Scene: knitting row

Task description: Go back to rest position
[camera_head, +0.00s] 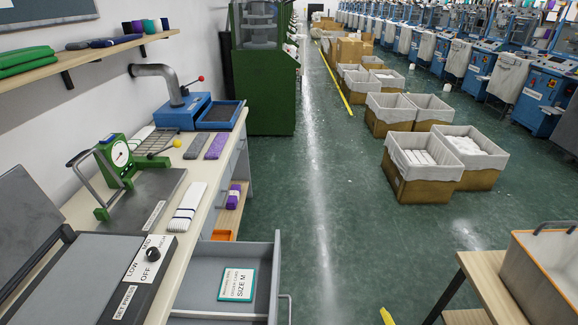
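Neither of my grippers shows in the head view, and no part of my arms can be made out. A workbench (75,210) runs along the left wall. On it are a green device with a round white dial (121,154), a control box with a knob (152,254) marked LOW, MID, HIGH and OFF, and a blue machine (182,113) with a grey pipe. A grey drawer (262,270) stands open at the bench front. A SIZE M card (237,284) lies in it.
White folded knits (187,206) and grey and purple strips (216,145) lie on the bench. A wooden stand with a lined bin (548,270) is at lower right. Lined boxes (424,185) stand on the floor beyond. The green floor (340,215) between is mostly clear.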

